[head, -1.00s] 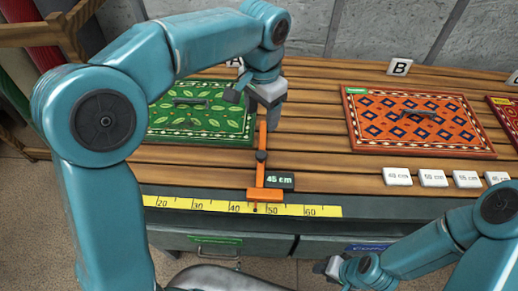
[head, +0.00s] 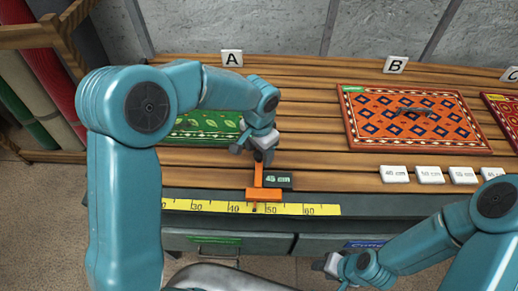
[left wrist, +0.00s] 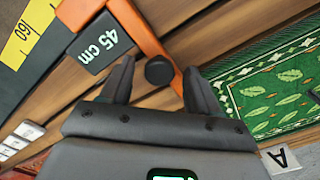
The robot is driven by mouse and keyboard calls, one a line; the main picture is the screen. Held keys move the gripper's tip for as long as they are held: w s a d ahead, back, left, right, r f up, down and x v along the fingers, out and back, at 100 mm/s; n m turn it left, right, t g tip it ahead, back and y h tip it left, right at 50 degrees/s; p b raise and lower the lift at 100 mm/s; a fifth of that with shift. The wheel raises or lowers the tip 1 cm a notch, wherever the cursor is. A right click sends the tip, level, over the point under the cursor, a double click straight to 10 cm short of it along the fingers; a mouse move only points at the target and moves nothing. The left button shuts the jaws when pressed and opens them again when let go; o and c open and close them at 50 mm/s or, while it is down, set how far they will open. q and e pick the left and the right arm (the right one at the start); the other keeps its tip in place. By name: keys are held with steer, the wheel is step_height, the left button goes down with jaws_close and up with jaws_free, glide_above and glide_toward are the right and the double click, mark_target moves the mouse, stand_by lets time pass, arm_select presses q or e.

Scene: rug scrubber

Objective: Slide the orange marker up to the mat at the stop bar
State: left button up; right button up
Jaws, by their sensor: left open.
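The orange marker (head: 264,194) sits at the table's front edge over the yellow tape (head: 300,209), its pointer between 40 and 50. A dark "45 cm" tag is beside its stem. My left gripper (head: 258,156) is over the stem. In the left wrist view its open fingers (left wrist: 159,78) are on either side of the marker's black knob (left wrist: 159,70), with gaps showing. The green mat (head: 207,126) lies left of the marker, partly hidden by my left arm. I cannot make out a separate stop bar. My right gripper (head: 334,264) is low in front of the table; its jaws are unclear.
An orange patterned mat (head: 412,118) with a handle lies to the right, under card B (head: 396,65). Several white length tags (head: 429,174) lie in front of it. Planks between the marker and this mat are clear. Rolled rugs stand at far left.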

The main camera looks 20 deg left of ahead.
arm_select(q)
steer(key=c, duration=0.9)
steer(key=shift+a+f+b, duration=0.1)
steer(key=shift+a+b, duration=0.25)
steer(key=shift+s+a, duration=0.15)
steer(key=shift+a, duration=0.1)
steer(key=o, duration=0.9)
steer(key=shift+d, duration=0.1)
steer(key=shift+r, duration=0.2)
step_height(320, 180, up, 16)
steer(key=shift+r, duration=0.15)
